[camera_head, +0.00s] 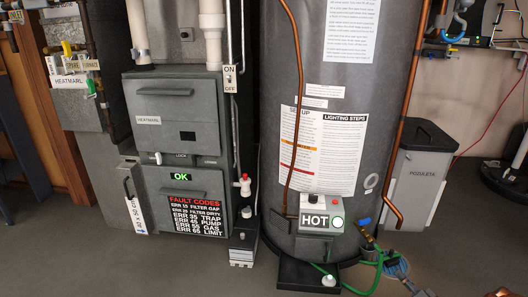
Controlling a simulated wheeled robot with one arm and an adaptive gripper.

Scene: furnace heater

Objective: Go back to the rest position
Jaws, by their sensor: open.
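My gripper cannot be made out in the head view. Small dark and orange-brown shapes are cut off by the bottom edge at the right, and I cannot tell what they are. The grey furnace (180,140) stands left of centre with its panels in place. A green "OK" display (180,177) is lit on its lower part. The tall grey water heater (335,120) stands right of it. Its control box (320,212) reads "HOT" beside a lit round green-white light.
A grey lidded bin (417,180) stands right of the heater. A small grey box (243,245) sits between furnace and heater. The floor (130,270) is clear at front left.

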